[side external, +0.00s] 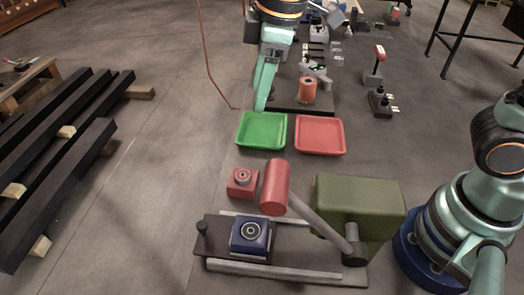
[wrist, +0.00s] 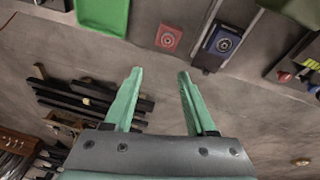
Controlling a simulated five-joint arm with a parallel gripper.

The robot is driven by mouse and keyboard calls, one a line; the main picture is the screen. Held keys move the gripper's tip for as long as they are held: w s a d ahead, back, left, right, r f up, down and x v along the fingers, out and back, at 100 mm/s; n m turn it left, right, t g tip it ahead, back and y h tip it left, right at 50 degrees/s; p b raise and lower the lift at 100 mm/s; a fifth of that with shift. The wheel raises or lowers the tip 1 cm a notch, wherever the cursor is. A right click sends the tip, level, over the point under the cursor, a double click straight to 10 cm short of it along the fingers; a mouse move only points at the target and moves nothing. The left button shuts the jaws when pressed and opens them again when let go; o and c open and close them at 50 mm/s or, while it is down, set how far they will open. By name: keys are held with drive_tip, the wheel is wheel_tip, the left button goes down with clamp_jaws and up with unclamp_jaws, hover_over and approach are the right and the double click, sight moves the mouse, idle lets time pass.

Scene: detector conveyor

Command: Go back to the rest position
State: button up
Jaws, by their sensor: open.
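My gripper (side external: 262,106) hangs at the top middle of the side external view, in front of the dark board behind the trays. In that view one pale green finger shows clearly. In the wrist view my gripper (wrist: 160,73) has two fingers spread apart with nothing between them. A red block with a round disc (side external: 242,182) stands on the floor, and it also shows in the wrist view (wrist: 168,38). A blue block with a round disc (side external: 250,235) sits between the conveyor rails, and it also shows in the wrist view (wrist: 221,44).
A green tray (side external: 241,142) and a red tray (side external: 320,151) lie side by side. An olive housing (side external: 350,191) and a red hammer-shaped part (side external: 274,187) stand by the conveyor rails (side external: 270,268). Black beams (side external: 60,185) lie at left. Floor between beams and trays is clear.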

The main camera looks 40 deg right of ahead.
drive_tip(key=s+d+m+t, duration=0.1)
drive_tip(key=s+d+m, duration=0.1)
drive_tip(key=d, duration=0.4)
drive_tip(key=s+d+m+t, duration=0.1)
drive_tip(key=s+d+m, duration=0.1)
drive_tip(key=d+m, duration=0.3)
drive_tip(key=s+d+m+t+h, duration=0.1)
drive_tip(key=s+d+m, duration=0.1)
drive_tip(key=d+m, duration=0.2)
drive_tip(key=d, duration=0.3)
drive_tip(key=shift+s+r, duration=0.3)
drive_tip(key=shift+s, duration=0.05)
